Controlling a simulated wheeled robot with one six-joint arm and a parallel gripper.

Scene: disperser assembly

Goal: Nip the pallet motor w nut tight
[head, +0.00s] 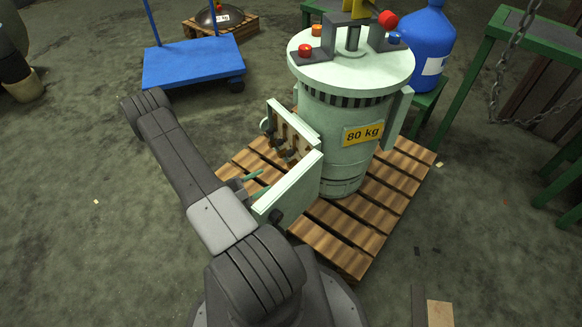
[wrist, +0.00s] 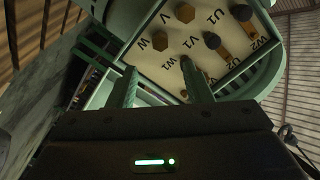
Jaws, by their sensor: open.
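The pallet motor (head: 345,150) is a pale green cylinder with an "80 kg" label, standing upright on a wooden pallet (head: 400,175). Its terminal box is open, showing a cream terminal board (wrist: 205,45) in the wrist view. The w nut (wrist: 159,40) is a brass-coloured hex nut beside the letter W; another hex nut (wrist: 184,13) sits by V. My gripper (wrist: 160,70) is open, its two green fingers apart below the w nut, with nothing seen between them. The right fingertip overlaps the W1 area in the picture. In the head view, my gripper (head: 256,182) is partly hidden by the box's panel.
A blue cart (head: 190,62) stands at the back left. A blue drum (head: 425,45) is behind the motor, and a green frame with a hanging chain (head: 505,60) is at the right. The floor to the left is mostly clear.

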